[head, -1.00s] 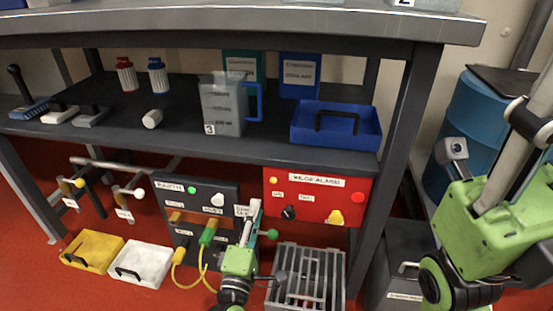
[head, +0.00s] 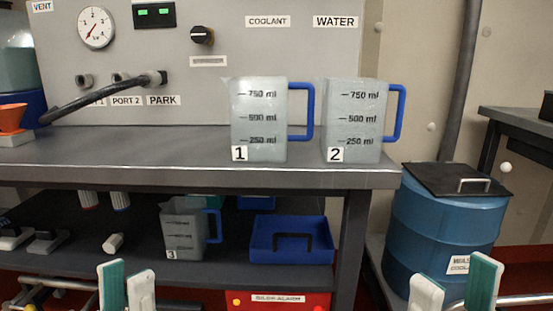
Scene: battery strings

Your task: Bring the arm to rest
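My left gripper (head: 127,285) shows at the bottom left of the head view as two white-and-green fingertips. They look a small way apart, with nothing seen between them. My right gripper (head: 453,287) shows at the bottom right, its fingertips clearly apart and empty, in front of the blue drum (head: 440,235). Both grippers point upward in the picture. The rest of both arms is mostly below the frame.
Jug 1 (head: 260,115) and jug 2 (head: 350,115) stand on the bench top (head: 200,177) before the grey panel (head: 220,65). A smaller jug (head: 184,232) and a blue tray (head: 290,256) are on the lower shelf. A hose (head: 95,97) reaches PARK.

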